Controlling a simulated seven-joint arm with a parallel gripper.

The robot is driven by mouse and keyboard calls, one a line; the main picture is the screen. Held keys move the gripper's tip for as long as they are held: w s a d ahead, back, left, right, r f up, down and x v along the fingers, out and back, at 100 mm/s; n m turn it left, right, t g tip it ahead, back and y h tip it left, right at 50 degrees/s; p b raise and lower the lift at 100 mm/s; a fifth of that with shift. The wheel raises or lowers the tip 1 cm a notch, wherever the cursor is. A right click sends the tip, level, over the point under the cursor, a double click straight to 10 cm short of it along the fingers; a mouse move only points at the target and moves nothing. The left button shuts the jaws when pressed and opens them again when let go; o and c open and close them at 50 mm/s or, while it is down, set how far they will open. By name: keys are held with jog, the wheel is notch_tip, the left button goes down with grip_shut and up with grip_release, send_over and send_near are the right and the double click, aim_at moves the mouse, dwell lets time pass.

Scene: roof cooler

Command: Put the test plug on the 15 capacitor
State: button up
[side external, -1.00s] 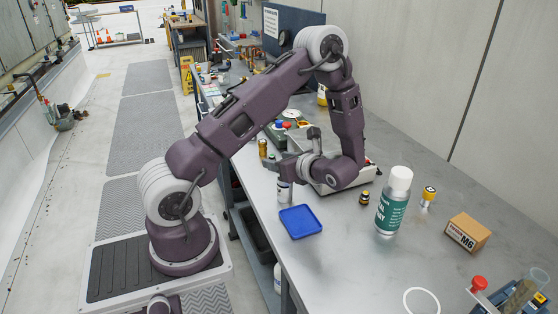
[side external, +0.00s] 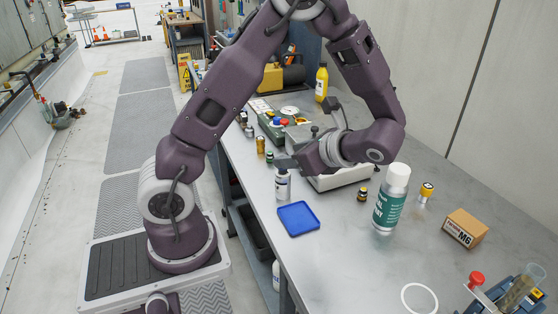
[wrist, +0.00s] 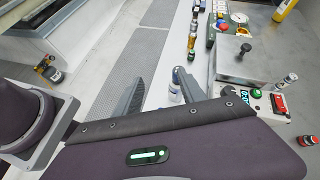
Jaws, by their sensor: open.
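My gripper (side external: 278,164) is open and empty, reaching left from the wrist above the bench's left edge. In the wrist view its two fingers (wrist: 158,88) are apart. A white cylinder with a dark top (side external: 283,184) stands just below it; it also shows beside the right finger in the wrist view (wrist: 174,92). Several small cylinders, including a gold one (side external: 261,145) and a green one (side external: 269,158), stand along the bench edge behind. I cannot read a 15 on any of them, nor tell which thing is the test plug.
A metal-topped box with a black knob (wrist: 245,48) is partly behind my wrist. A blue tray (side external: 298,219), green-labelled bottle (side external: 391,200), small dark-and-gold cylinder (side external: 362,194), yellow-topped piece (side external: 426,192) and M6 carton (side external: 466,228) stand nearer.

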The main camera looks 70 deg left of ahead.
jog(key=s+d+r+n+t+h, duration=0.8)
jog(key=s+d+r+n+h, duration=0.2)
jog(key=d, duration=0.4)
jog(key=s+n+h, duration=0.1)
jog(key=n, duration=0.1)
jog(key=shift+s+n+t, duration=0.3)
jog(key=shift+n+t, duration=0.1)
